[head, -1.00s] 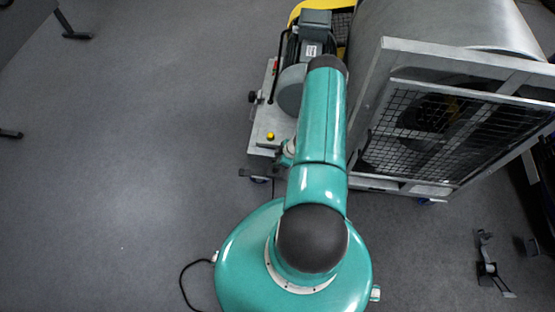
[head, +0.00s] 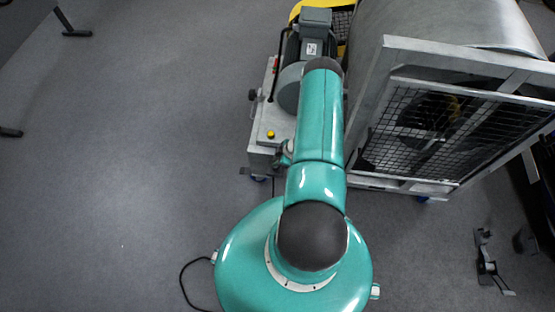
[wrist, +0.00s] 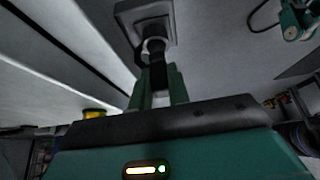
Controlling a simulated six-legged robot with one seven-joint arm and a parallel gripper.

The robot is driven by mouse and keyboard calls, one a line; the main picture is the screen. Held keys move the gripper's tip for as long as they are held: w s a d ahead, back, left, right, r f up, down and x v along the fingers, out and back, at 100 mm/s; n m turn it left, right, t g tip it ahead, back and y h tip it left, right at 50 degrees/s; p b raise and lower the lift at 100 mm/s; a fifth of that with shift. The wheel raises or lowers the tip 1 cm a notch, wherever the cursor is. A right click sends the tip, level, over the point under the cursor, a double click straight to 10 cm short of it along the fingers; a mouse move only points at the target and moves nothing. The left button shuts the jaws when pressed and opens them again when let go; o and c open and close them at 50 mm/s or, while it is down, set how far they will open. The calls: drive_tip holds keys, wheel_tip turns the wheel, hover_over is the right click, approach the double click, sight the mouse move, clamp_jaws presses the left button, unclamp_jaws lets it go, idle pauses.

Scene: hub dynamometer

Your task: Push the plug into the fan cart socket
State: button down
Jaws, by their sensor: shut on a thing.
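In the wrist view, my gripper (wrist: 160,85) is shut on the black plug (wrist: 156,58), which sits between its two green fingers. The plug points up the picture at the fan cart socket (wrist: 146,16), a grey square fitting with a round opening. The front of the plug meets or overlaps the socket's round part; I cannot tell how deep it is. In the head view, the fan cart (head: 262,160) stands ahead of me, and my arm hides the plug and most of the gripper.
A yellow button (head: 271,134) sits on the cart's top, near a grey motor (head: 313,42). A large mesh-fronted metal frame (head: 440,120) stands close to the right of my arm. A small stand (head: 488,265) is on the floor at right.

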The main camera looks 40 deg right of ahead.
drive_tip(key=shift+f, duration=0.65)
idle(0.4)
drive_tip(key=c, duration=1.3)
unclamp_jaws()
drive_tip(key=shift+o, duration=0.2)
drive_tip(key=v, duration=1.3)
drive_tip(key=shift+r, duration=0.4)
drive_tip(key=shift+d, duration=0.1)
